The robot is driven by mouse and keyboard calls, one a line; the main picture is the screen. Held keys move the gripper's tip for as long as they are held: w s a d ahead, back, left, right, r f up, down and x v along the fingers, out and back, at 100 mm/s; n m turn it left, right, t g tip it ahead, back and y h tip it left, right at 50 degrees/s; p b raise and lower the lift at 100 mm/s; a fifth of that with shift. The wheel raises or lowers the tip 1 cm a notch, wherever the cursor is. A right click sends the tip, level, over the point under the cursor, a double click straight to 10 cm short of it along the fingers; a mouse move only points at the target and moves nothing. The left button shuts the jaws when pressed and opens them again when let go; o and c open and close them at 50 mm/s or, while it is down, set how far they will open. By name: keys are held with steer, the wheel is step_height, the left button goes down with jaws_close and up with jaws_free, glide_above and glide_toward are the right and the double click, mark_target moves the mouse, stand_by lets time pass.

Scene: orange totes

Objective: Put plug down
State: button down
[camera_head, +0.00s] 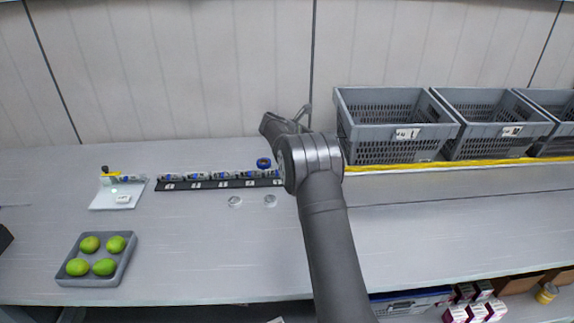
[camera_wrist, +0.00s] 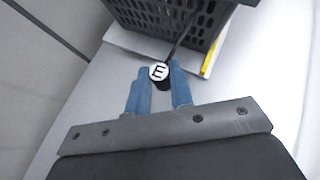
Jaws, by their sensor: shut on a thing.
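The plug (camera_wrist: 160,73) is a small dark cylinder with a white top marked with a black letter E. It shows in the wrist view between the blue fingertips of my gripper (camera_wrist: 158,85), which is shut on it. The plug is close to the lower wall of a dark grey crate in that view; I cannot tell whether it touches anything below. In the head view my own arm hides the fingers and the plug. A dark strip (camera_head: 222,184) with several labelled blue-and-grey pieces lies on the bench, left of my arm.
Grey crates (camera_head: 398,123) stand at the back right behind a yellow edge strip (camera_head: 400,167). Two small round discs (camera_head: 235,201) lie before the dark strip. A white board (camera_head: 118,194) and a tray of green fruit (camera_head: 65,267) are at left.

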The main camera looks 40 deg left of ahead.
steer(key=s+a+f, duration=0.1)
steer(key=a+f, duration=0.1)
steer(key=a, duration=0.1)
steer(key=s+a+f, duration=0.1)
steer(key=a+f, duration=0.1)
steer(key=a, duration=0.2)
steer(key=s+a+f, duration=0.1)
steer(key=a+f, duration=0.2)
steer(key=a, duration=0.1)
steer(key=shift+s+a, duration=0.15)
steer(key=shift+f, duration=2)
steer(key=shift+f, duration=0.15)
steer(key=c, duration=1.3)
jaws_free()
